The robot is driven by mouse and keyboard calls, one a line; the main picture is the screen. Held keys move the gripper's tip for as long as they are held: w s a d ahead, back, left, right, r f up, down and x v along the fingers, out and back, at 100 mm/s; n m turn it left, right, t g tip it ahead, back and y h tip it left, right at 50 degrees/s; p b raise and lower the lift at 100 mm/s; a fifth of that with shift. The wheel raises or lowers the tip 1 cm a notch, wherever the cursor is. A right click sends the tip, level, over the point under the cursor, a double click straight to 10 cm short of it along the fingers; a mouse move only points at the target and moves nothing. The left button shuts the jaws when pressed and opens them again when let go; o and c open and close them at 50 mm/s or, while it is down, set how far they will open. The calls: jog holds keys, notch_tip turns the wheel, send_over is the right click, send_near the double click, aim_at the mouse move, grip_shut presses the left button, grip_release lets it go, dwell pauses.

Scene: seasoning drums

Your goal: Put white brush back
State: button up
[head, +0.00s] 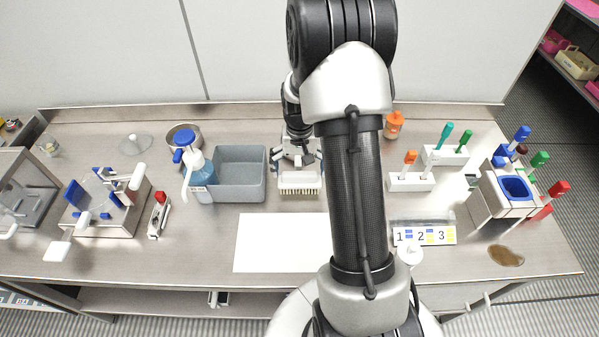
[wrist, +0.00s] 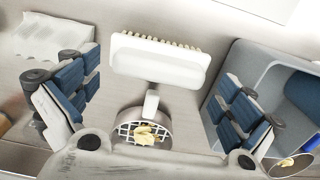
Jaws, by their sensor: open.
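The white brush (head: 299,179) is near the middle of the table, just right of the grey bin, with its bristles toward the front. In the wrist view the white brush (wrist: 158,62) lies crosswise, its short handle pointing toward my gripper. My gripper (head: 297,156) is at the handle side of the brush. In the wrist view my gripper (wrist: 157,98) is open, its blue-padded fingers spread either side of the brush handle and apart from it. Nothing is held. Whether the brush rests flat is hard to tell.
A white sheet (head: 270,242) lies in front. A round grid with yellowish bits (wrist: 145,131) shows by the handle. White racks (head: 410,181) stand right of my arm.

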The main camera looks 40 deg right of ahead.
jog(key=s+a+r+n+t+p, duration=0.1)
jog(key=a+r, duration=0.2)
jog(key=r, duration=0.5)
jog(key=a+r+p, duration=0.1)
jog(key=a+r, duration=0.1)
jog(key=r, duration=0.7)
jog(key=s+a+r+n+t, duration=0.1)
jog(key=s+a+r+n, duration=0.2)
jog(key=s+a+r, duration=0.2)
jog(key=s+a+r+n+t, duration=0.2)
jog(key=s+a+r, duration=0.3)
jog(key=s+a, duration=0.6)
jog(key=s+n, duration=0.1)
jog(key=s, duration=0.2)
jog(key=shift+r+t, duration=0.3)
jog(key=shift+r, duration=0.05)
jog(key=shift+a, duration=0.1)
